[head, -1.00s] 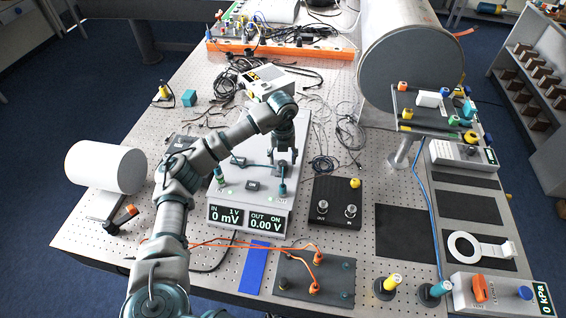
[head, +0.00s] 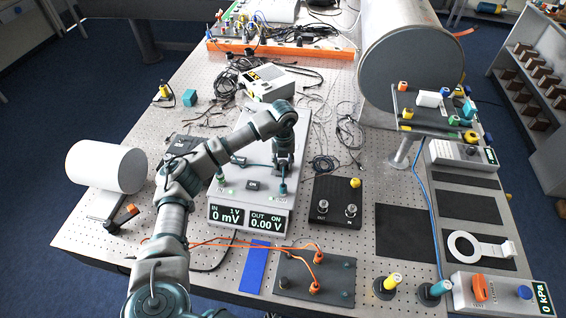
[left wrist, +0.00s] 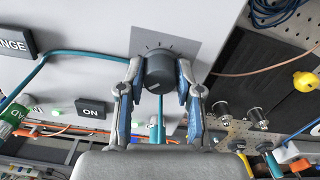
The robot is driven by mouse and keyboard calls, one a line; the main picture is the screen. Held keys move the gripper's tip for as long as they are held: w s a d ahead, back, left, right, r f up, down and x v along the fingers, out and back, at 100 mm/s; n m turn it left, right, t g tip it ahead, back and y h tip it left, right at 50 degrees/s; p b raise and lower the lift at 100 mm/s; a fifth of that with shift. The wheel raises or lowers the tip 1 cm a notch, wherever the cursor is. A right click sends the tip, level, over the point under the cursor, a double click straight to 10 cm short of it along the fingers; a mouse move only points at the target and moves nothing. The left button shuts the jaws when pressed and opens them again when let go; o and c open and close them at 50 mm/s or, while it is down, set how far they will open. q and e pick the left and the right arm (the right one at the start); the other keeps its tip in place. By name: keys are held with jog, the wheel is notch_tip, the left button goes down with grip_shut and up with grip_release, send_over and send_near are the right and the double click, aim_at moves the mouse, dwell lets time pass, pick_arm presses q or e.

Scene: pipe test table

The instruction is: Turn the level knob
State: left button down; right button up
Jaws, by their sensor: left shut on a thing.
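The level knob (left wrist: 160,72) is a dark round knob with a light pointer line, on a grey plate with tick marks, in the left wrist view. My left gripper (left wrist: 158,84) has its two fingers around it, one on each side, and is shut on it. In the head view my left gripper (head: 284,170) reaches down onto the right part of the white instrument box (head: 233,200) and hides the knob. The box's displays (head: 245,219) read IN 1 V, 0 mV and OUT ON, 0.00 V. My right gripper is not in view.
A black box with two terminals (head: 337,203) stands right of the instrument. A white cylinder (head: 105,167) is at the left. Orange cables (head: 290,246) run to a dark plate in front. A blue strip (head: 255,268) lies beside that plate.

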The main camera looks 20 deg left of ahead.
pick_arm(q)
jog(key=m, duration=0.5)
jog(key=m+b, duration=0.1)
jog(key=m, duration=0.4)
jog(key=shift+m, duration=1)
jog(key=shift+a+m+b, duration=0.1)
jog(key=shift+m+b, duration=0.2)
jog(key=shift+m, duration=1.2)
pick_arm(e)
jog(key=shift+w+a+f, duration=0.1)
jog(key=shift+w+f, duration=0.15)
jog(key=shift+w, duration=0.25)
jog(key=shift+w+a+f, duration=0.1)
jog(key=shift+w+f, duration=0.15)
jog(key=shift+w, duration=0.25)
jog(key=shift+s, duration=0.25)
